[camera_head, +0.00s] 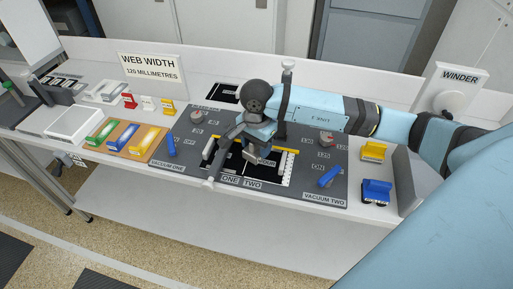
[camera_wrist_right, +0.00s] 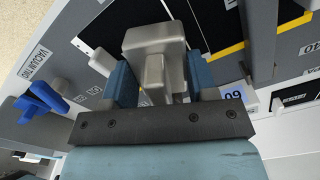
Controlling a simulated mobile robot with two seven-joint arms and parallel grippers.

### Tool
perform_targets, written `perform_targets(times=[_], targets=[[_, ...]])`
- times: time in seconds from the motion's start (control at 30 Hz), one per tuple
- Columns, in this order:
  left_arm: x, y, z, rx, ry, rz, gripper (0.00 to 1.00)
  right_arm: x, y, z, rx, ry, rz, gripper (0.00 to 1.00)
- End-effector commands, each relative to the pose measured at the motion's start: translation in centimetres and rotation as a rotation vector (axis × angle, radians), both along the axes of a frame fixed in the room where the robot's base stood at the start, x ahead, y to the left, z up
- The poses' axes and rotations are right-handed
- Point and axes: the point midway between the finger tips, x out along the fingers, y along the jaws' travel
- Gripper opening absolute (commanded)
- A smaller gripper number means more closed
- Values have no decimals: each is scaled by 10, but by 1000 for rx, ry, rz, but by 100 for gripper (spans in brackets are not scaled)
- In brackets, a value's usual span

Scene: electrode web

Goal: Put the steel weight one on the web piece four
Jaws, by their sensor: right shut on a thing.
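My right gripper (camera_head: 253,150) is over the middle of the dark grey board, in front of the knurled dark joint of my wrist. It is shut on a grey metal block, the steel weight (camera_wrist_right: 155,42), which shows between its two blue fingers in the right wrist view. Black web pieces (camera_head: 232,166) lie on the board below, with white and yellow strips along their edges. A label ending in "OUR" (camera_head: 267,162) shows beside the gripper and is partly covered. I cannot tell whether the weight touches the black sheet. My left gripper is not in view.
Blue levers stand on the board at left (camera_head: 169,138) and right (camera_head: 329,177). An orange tray (camera_head: 123,149) holds coloured blocks at left. Yellow (camera_head: 373,151) and blue (camera_head: 376,191) clamp-like items stand at right, near the winder (camera_head: 456,91).

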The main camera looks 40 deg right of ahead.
Motion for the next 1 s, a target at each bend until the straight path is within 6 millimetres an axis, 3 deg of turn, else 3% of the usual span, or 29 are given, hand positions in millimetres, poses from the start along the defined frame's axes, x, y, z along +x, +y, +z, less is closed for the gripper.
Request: perform_targets(times=[0.1,0.7,0.73,0.8,1.0], targets=[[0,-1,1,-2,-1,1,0,0,0,-14,1,0,-1,14],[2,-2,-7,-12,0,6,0,0,0,-26,0,-1,0,14],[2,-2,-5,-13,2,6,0,0,0,-25,0,0,0,60],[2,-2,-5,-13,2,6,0,0,0,-25,0,0,0,76],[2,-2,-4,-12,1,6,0,0,0,-25,0,0,0,78]])
